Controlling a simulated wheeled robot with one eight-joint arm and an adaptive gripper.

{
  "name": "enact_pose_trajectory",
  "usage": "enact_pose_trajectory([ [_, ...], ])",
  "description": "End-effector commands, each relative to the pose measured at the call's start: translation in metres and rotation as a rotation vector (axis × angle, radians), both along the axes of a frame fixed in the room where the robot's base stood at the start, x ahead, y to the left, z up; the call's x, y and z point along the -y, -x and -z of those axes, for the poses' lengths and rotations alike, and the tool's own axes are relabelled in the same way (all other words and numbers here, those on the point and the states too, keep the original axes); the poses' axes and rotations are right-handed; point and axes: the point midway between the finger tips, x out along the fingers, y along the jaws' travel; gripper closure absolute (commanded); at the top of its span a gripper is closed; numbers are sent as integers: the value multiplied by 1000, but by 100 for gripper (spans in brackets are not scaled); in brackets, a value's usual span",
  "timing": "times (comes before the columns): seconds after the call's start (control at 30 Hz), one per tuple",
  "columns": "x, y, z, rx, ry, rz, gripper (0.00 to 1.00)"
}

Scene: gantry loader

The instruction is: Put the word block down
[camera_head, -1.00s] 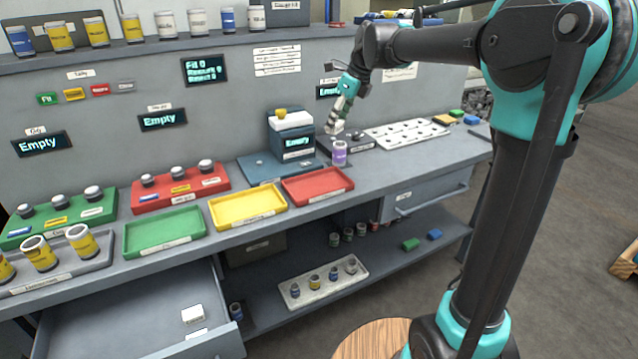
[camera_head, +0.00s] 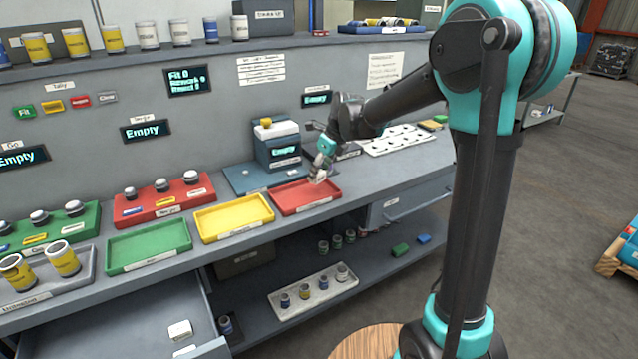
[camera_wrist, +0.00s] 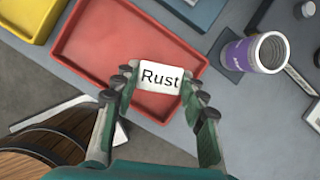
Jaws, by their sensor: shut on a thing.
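My gripper (camera_wrist: 160,84) is shut on a white word block (camera_wrist: 160,79) that reads "Rust". The wrist view shows the block between the fingertips, over the near right part of the red tray (camera_wrist: 100,45). In the head view my gripper (camera_head: 319,175) is above the right end of the red tray (camera_head: 290,207), and the block is small there. I cannot tell whether the block touches the tray. The red tray looks empty apart from the part hidden by my gripper.
A purple can (camera_wrist: 262,53) stands on the bench just right of the red tray. A yellow tray (camera_head: 233,233) and a green tray (camera_head: 148,259) lie to the left, both empty. An open drawer (camera_head: 150,310) juts out below. A perforated white rack (camera_head: 402,140) lies beyond.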

Motion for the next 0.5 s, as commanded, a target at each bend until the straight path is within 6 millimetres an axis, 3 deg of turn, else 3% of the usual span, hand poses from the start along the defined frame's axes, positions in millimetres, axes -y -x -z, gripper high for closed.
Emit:
enact_pose_trajectory([
  [0.3, 0, 0, 35, 0, 0, 0, 86],
  [0.5, 0, 0, 42, 0, 0, 0, 86],
])
